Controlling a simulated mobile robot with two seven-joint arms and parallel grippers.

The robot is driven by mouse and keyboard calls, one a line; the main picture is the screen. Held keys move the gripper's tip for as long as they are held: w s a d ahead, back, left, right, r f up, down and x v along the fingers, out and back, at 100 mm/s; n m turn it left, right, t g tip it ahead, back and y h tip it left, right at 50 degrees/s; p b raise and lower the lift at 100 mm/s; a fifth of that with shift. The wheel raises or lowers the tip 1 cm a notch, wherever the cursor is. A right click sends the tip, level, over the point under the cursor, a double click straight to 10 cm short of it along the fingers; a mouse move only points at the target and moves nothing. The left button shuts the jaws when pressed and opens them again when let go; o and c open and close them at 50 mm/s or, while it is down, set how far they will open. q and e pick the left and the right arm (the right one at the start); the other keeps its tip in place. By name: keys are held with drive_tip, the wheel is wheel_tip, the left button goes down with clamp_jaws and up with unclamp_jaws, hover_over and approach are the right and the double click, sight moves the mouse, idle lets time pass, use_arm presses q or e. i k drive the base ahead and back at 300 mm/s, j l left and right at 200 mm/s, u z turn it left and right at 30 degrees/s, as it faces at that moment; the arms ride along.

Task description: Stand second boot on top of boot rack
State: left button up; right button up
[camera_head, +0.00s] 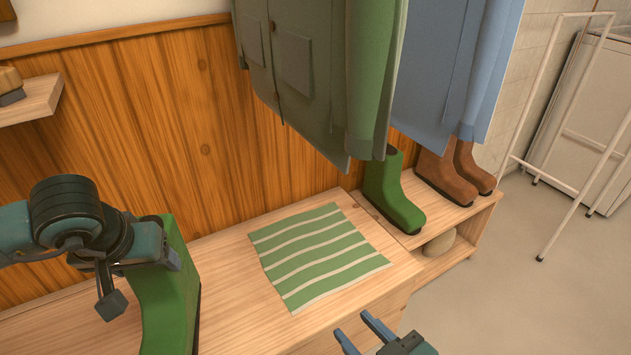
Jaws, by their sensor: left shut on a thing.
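A green boot (168,300) is at the lower left, and my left gripper (165,250) is shut on its upper part. The boot looks upright; its lower end runs out of the picture, so I cannot tell whether it touches the bench. Another green boot (391,193) stands upright on top of the boot rack (440,224), at the rack's left end. A pair of brown boots (450,175) stands to its right on the same top. My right gripper (355,333) is at the bottom edge, open and empty, in front of the bench.
A green-and-white striped mat (318,254) lies on the wooden bench (225,262) between the held boot and the rack. A green jacket (310,75) and a blue coat (450,60) hang low over the rack. A round object (439,243) sits on the rack's lower shelf. A white drying frame (560,130) stands at right.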

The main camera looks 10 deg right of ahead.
sight(415, 199)
drive_tip(key=l+u, duration=0.15)
drive_tip(key=u, duration=2.15)
drive_tip(key=k+u, duration=0.55)
drive_tip(key=u, duration=0.15)
drive_tip(key=k+u, duration=0.6)
drive_tip(key=k+j+u, duration=0.2)
drive_tip(key=k, duration=1.25)
drive_tip(key=k+l, duration=0.15)
drive_tip(key=k, duration=0.5)
drive_tip(key=z, duration=1.2)
